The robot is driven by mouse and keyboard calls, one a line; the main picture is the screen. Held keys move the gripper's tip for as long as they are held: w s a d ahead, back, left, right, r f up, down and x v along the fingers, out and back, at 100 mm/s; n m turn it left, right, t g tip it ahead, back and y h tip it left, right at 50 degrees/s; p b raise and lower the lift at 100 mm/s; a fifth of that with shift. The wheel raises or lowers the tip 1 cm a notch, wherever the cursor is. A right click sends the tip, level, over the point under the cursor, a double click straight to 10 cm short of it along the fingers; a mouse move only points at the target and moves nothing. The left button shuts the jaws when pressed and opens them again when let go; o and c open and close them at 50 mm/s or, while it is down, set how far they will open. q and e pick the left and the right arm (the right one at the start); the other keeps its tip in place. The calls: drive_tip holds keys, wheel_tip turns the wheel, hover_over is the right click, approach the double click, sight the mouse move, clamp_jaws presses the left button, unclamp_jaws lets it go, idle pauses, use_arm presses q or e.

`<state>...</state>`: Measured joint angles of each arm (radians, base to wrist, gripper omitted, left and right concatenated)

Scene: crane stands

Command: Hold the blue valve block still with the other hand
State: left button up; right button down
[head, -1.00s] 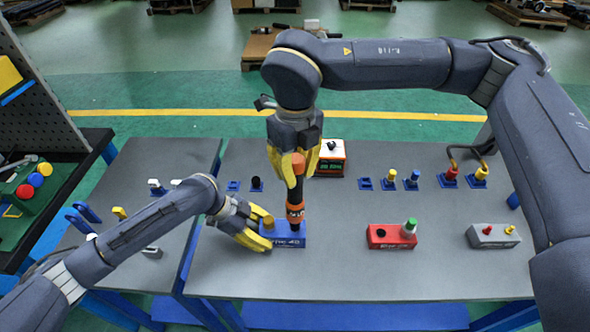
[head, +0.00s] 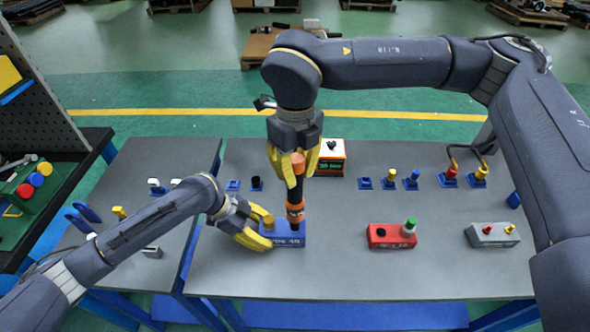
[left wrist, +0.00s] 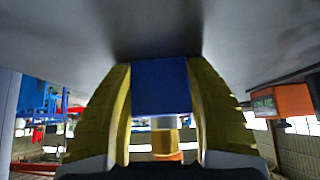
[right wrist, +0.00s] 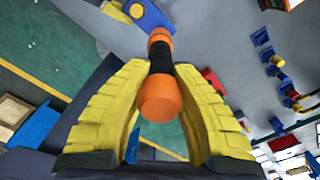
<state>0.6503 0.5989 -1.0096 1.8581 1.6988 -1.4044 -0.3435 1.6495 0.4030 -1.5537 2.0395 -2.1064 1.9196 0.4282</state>
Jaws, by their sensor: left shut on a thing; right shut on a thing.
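The blue valve block (head: 290,238) sits on the grey table, with a yellow knob (head: 268,222) on its left part. My left gripper (head: 262,236) is shut on the block's left end; the block also shows between its fingers in the left wrist view (left wrist: 160,86). An orange and black driver-like tool (head: 296,200) stands upright, its lower end at the top of the block's right part. My right gripper (head: 292,168) is shut on the tool's orange upper end, which also shows in the right wrist view (right wrist: 160,98). The exact contact at the tool's tip is too small to tell.
A red block (head: 391,236) with a green-topped knob and a grey block (head: 492,235) stand to the right. An orange box with a green display (head: 331,158) and several small blue holders (head: 388,182) line the back. The front of the table is clear.

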sight(295, 157)
drive_tip(key=shift+r, duration=0.1)
idle(0.8)
drive_tip(key=shift+r, duration=2.5)
use_arm(q)
drive_tip(key=o, duration=1.5)
drive_tip(key=shift+c, duration=0.2)
drive_tip(key=shift+a+r, duration=0.1)
